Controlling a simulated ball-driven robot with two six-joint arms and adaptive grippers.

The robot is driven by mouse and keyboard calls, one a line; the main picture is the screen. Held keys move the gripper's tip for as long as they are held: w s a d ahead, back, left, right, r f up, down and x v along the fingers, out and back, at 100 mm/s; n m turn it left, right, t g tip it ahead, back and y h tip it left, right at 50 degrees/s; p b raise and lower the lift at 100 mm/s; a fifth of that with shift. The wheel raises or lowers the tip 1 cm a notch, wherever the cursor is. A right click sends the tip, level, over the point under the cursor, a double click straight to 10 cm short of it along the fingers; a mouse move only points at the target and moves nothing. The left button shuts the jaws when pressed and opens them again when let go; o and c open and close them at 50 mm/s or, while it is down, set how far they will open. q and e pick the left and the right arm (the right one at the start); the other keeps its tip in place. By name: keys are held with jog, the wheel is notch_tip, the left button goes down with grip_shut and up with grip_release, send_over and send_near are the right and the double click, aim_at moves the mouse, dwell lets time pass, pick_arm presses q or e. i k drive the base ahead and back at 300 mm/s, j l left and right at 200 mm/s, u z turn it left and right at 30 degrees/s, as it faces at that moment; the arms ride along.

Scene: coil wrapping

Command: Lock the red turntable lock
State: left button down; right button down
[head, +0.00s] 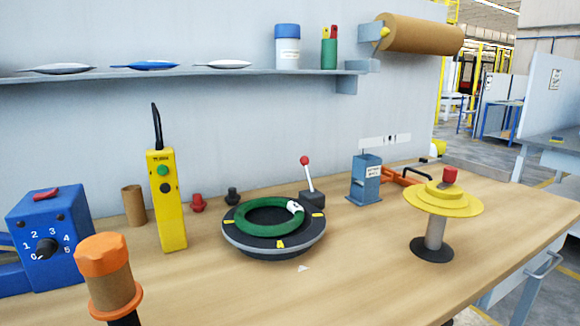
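The turntable (236,236) is a round dark disc with yellow marks on the bench. A green coil (242,229) with a white piece at its right side lies on it. The red turntable lock appears to be the lever with a red ball knob (304,160) on a pale rod. It rises from a dark block (319,201) at the turntable's back right edge, leaning slightly left. I cannot tell from this view whether it is locked. Neither of my grippers is in view.
A yellow control box (166,205) stands left of the turntable. A blue dial box (50,237) and an orange-capped roll (105,277) are at front left. A yellow-flanged stand (440,204) and a blue-grey device (366,180) are right. Bench (350,272) front is clear.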

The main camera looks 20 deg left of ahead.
aim_at(304, 161)
jog(key=u, duration=0.4)
jog(key=k+u, duration=0.15)
jog(key=u, duration=0.7)
jog(key=k+u, duration=0.1)
jog(key=u, duration=0.3)
jog(key=j+u, duration=0.1)
jog(key=u, duration=0.3)
jog(key=k, duration=0.05)
